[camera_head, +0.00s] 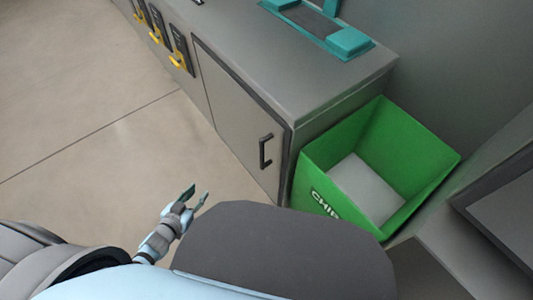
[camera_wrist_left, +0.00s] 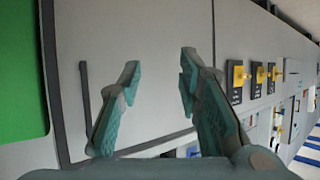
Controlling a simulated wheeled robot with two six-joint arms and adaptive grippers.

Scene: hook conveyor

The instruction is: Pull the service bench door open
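The service bench (camera_head: 305,75) is a grey cabinet with a grey door (camera_head: 232,108) on its front. The door looks closed, with a dark bar handle (camera_head: 265,151) near its right edge. My left gripper (camera_head: 196,194) is open and empty, in front of the door and to the left of the handle, apart from it. In the left wrist view the open fingers (camera_wrist_left: 158,85) face the door panel (camera_wrist_left: 160,30), and the handle (camera_wrist_left: 86,100) stands upright just left of the left finger. My right gripper is not in view.
A green bin (camera_head: 330,165) with lettering stands against the bench's right end. Yellow-handled switches (camera_head: 178,50) line the bench front farther left. A teal fixture (camera_head: 345,42) sits on the bench top. The floor (camera_head: 90,120) left of the bench is clear.

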